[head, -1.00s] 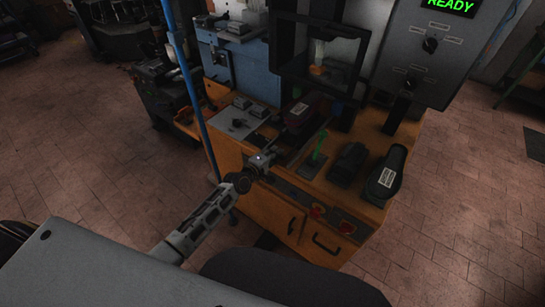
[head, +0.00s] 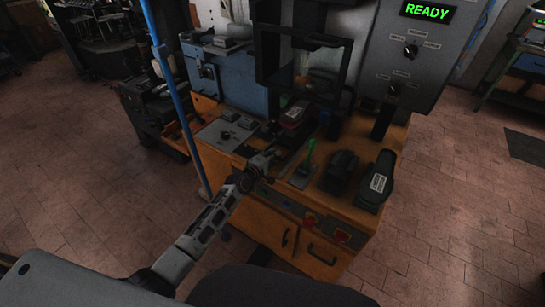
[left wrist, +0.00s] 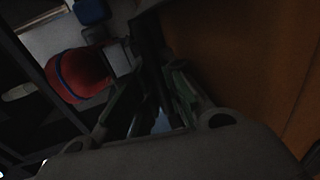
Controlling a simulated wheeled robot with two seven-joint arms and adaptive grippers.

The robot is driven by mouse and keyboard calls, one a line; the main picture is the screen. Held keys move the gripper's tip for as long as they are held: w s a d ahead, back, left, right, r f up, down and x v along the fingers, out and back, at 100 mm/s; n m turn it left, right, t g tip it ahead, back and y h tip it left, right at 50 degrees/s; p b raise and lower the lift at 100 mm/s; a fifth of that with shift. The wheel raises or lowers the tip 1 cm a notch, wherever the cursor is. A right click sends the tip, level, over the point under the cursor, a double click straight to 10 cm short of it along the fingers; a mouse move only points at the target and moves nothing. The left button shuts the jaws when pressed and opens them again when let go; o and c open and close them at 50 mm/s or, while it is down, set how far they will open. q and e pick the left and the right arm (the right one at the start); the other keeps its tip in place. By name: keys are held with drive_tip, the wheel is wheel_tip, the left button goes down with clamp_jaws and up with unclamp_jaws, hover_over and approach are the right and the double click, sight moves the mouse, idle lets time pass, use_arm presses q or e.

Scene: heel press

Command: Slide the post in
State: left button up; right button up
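The heel press stands on an orange wooden cabinet (head: 262,205). A green upright handle (head: 309,152) rises from a grey plate on the cabinet top, below the press's dark frame; I cannot tell whether it is the post. My left gripper (head: 270,160) is at the front edge of the top, left of the green handle and apart from it. In the left wrist view its two fingers (left wrist: 150,100) stand apart, with a dark shape beyond them; I see nothing clearly held. My right gripper is out of view.
Dark shoe-like forms stand on the top: one (head: 293,112) with a red part behind the handle, two more (head: 340,172) and (head: 376,183) to the right. A READY display (head: 427,12) is lit. A blue pole (head: 170,85) rises at left.

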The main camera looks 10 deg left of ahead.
use_arm(q)
drive_tip(key=shift+o, duration=0.6)
drive_tip(key=shift+w, duration=0.2)
drive_tip(key=shift+s, duration=0.3)
drive_tip(key=v, duration=1.1)
drive_tip(key=shift+s, duration=0.15)
drive_tip(key=shift+a, duration=0.1)
drive_tip(key=shift+m, duration=0.3)
